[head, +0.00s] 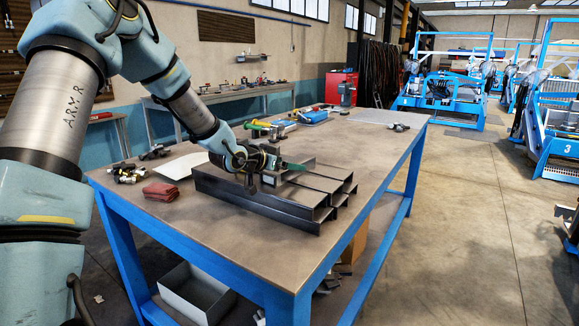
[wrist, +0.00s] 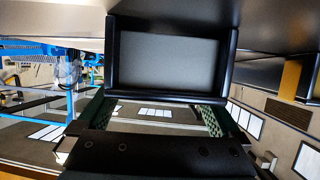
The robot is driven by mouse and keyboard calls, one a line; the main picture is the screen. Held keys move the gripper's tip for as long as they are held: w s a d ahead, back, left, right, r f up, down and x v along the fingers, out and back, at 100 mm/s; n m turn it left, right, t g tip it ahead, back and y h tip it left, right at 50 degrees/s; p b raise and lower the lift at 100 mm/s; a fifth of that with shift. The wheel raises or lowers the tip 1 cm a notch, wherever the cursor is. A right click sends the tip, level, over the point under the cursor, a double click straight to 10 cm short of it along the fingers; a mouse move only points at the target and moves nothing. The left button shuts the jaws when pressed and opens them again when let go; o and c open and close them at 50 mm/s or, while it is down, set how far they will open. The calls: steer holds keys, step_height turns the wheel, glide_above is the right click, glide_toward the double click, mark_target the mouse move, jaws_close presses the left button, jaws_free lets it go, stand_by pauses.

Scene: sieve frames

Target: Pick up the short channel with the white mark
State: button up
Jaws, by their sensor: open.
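Several grey metal channels (head: 262,207) lie side by side and stacked on the workbench, their open ends facing right. I see no white mark on any of them, so I cannot tell which is the marked one. My gripper (head: 293,167) is low over the top of the stack, its green fingertips among the upper channels. In the wrist view a short grey channel (wrist: 173,62) with dark edges fills the middle, just beyond the fingertips. My gripper (wrist: 155,113) is open there, a green pad on each side; I cannot tell whether either touches the channel.
The workbench (head: 210,240) has blue legs and a bare front strip. A red-brown cloth (head: 162,192) and small metal parts (head: 127,173) lie left of the stack. A blue tool (head: 313,117) and a yellow-green tool (head: 258,125) lie behind it. The right end is mostly clear.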

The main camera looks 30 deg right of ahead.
jaws_close()
steer(key=shift+r, duration=0.15)
stand_by(0.9)
